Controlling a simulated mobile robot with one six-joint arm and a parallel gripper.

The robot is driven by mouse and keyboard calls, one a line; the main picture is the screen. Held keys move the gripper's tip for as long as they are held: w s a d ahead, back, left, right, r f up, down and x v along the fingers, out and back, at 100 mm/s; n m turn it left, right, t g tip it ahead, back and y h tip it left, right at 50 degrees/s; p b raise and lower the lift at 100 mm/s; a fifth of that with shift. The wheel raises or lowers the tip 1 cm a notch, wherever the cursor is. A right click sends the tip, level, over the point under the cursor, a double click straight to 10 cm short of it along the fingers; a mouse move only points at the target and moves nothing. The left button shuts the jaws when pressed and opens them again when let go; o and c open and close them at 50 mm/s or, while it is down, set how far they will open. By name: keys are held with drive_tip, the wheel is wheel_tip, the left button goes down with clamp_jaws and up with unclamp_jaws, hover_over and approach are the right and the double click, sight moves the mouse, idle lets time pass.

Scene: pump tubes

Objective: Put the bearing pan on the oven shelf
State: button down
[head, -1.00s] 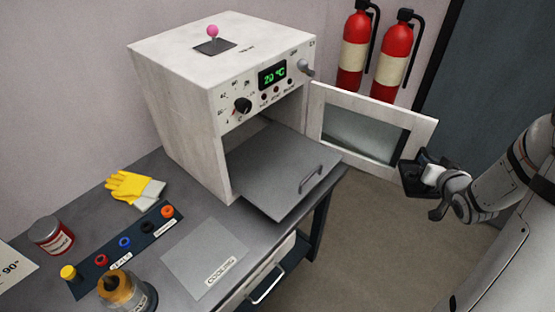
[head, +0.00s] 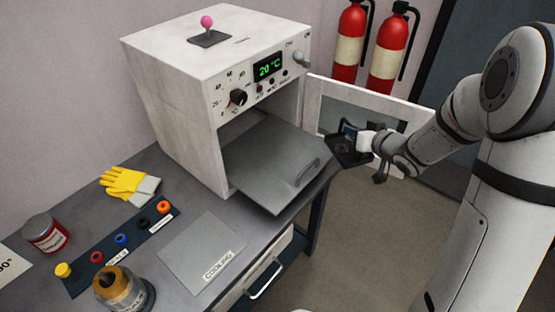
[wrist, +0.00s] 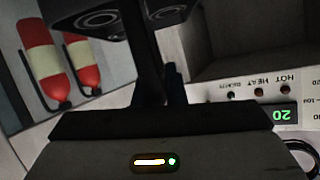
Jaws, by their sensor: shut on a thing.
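My gripper (head: 366,141) is shut on the dark bearing pan and holds it in the air at the right of the oven's opening, in front of the open door. The bearing pan (head: 343,156) is a small black tray with a dark ring-shaped bearing in it. In the wrist view the pan (wrist: 118,28) shows at the top edge, partly cut off. The oven shelf (head: 265,172) is a flat grey plate with a bar handle, pulled out of the oven (head: 172,100). It looks empty. The pan is just beyond its right edge.
The oven door (head: 408,112) stands open to the right, behind my gripper. Two fire extinguishers (head: 388,55) are against the wall. The bench holds a cooling plate (head: 195,262), yellow gloves (head: 125,183), a strip of coloured rings (head: 135,238), a jar (head: 45,235) and a bottle (head: 122,290).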

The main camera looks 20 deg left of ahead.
drive_tip(key=s+a+r+n+g+y+b, duration=0.1)
drive_tip(key=s+a+n+g+y+b, duration=0.2)
drive_tip(key=a, duration=1)
drive_tip(key=s+a+r+n+g+y, duration=0.1)
drive_tip(key=s+a+r+n+g, duration=0.2)
drive_tip(key=a, duration=1)
drive_tip(key=f, duration=0.3)
drive_tip(key=f+b, duration=0.1)
drive_tip(key=f, duration=0.3)
drive_tip(key=s+f+b, duration=0.1)
drive_tip(key=f, duration=0.2)
drive_tip(key=shift+s+d+f, duration=0.1)
drive_tip(key=shift+d+f, duration=0.2)
drive_tip(key=shift+f, duration=0.05)
drive_tip(key=shift+f, duration=0.1)
drive_tip(key=c, duration=1.5)
unclamp_jaws()
drive_tip(key=v, duration=1.2)
drive_tip(key=shift+s+p, duration=0.2)
drive_tip(key=shift+p, duration=0.1)
drive_tip(key=shift+w, duration=0.1)
